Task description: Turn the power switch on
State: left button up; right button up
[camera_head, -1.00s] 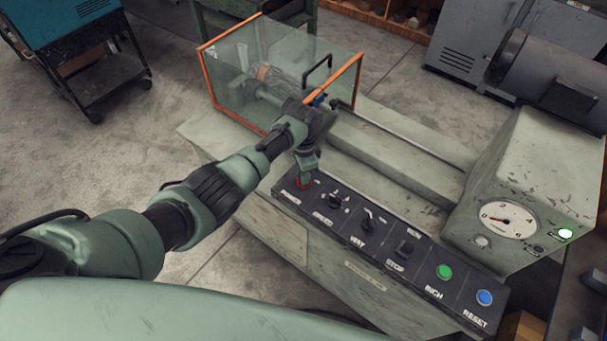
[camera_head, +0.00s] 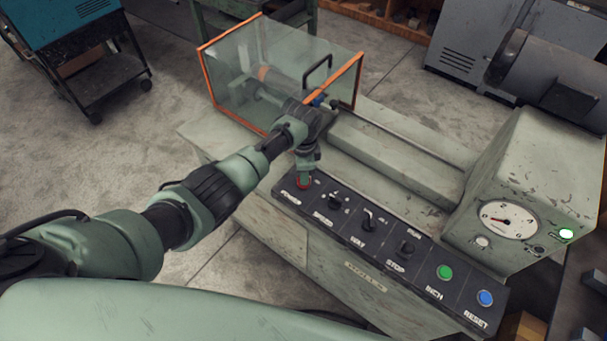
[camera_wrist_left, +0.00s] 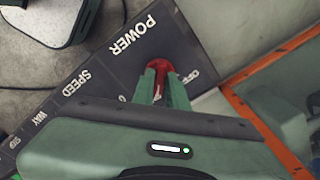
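The red power switch (camera_head: 303,183) is at the left end of the dark control panel (camera_head: 372,236), beside the POWER label. It also shows in the left wrist view (camera_wrist_left: 159,64), close to the OFF label; the label on its other side is partly covered. My left gripper (camera_head: 304,177) points down onto it. In the left wrist view, the green fingers (camera_wrist_left: 162,82) stand on both sides of the red switch, closed on it. They hide part of the switch, so its exact angle is hard to tell. My right gripper is not in view.
The panel continues right with black knobs (camera_head: 368,219), a green button (camera_head: 444,272) and a blue button (camera_head: 485,297). A clear guard box with orange edges (camera_head: 358,80) stands behind the gripper. A lamp (camera_head: 566,234) by the dial (camera_head: 508,220) glows.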

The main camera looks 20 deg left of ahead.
pick_arm(q)
jog(key=shift+o, duration=1.2)
jog(key=shift+r+b, duration=0.35)
jog(key=shift+r, duration=3.55)
